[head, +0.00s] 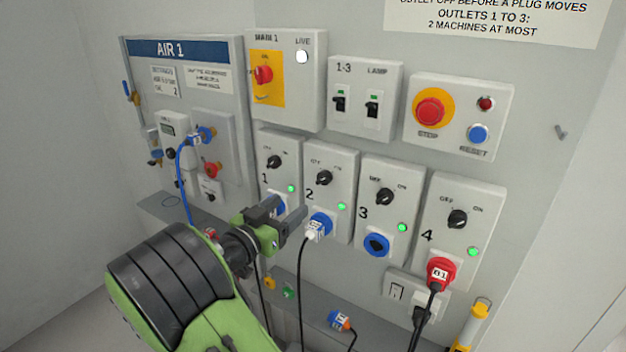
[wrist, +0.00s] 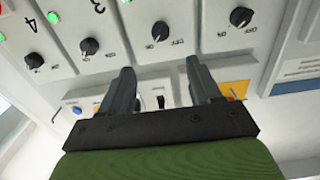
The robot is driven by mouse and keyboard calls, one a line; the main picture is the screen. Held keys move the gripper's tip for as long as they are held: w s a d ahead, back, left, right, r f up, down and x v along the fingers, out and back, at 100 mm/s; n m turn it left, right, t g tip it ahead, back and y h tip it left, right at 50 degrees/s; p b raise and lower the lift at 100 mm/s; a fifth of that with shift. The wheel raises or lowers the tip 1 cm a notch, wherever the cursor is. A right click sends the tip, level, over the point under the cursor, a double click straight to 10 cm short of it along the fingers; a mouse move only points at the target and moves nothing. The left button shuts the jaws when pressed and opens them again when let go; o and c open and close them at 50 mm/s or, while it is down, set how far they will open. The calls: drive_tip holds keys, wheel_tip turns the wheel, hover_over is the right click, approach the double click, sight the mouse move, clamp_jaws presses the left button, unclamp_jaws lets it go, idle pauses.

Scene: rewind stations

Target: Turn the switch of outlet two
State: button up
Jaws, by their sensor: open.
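Outlet two is a light grey box (head: 343,165) marked 2, with a black rotary switch (head: 325,178), a lit green lamp (head: 341,207) and a blue socket holding a plug (head: 315,231) with a white label. The switch's exact pointing is too small to tell. My gripper (head: 290,216) is open and empty, in front of the lower part of outlet one and left of outlet two's plug. In the wrist view the picture is inverted; outlet two's switch (wrist: 160,31) shows beyond my open fingertips (wrist: 160,68), apart from them and roughly centred between them.
Outlet one (head: 274,162) stands left, outlet three (head: 385,197) and outlet four (head: 457,219) right. Outlet four holds a red plug (head: 440,273). A red stop button (head: 433,111) and breaker box (head: 364,98) are above. Cables hang below; a loose blue plug (head: 340,320) lies on the ledge.

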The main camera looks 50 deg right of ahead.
sight(320, 180)
drive_tip(key=d, duration=0.4)
drive_tip(key=w+d+p, duration=0.1)
drive_tip(key=d, duration=0.8)
drive_tip(key=shift+w+d+p, duration=0.25)
drive_tip(key=shift+d+p, duration=0.05)
drive_tip(key=shift+d, duration=0.05)
drive_tip(key=shift+f, duration=0.1)
drive_tip(key=shift+c, duration=0.3)
drive_tip(key=c, duration=1)
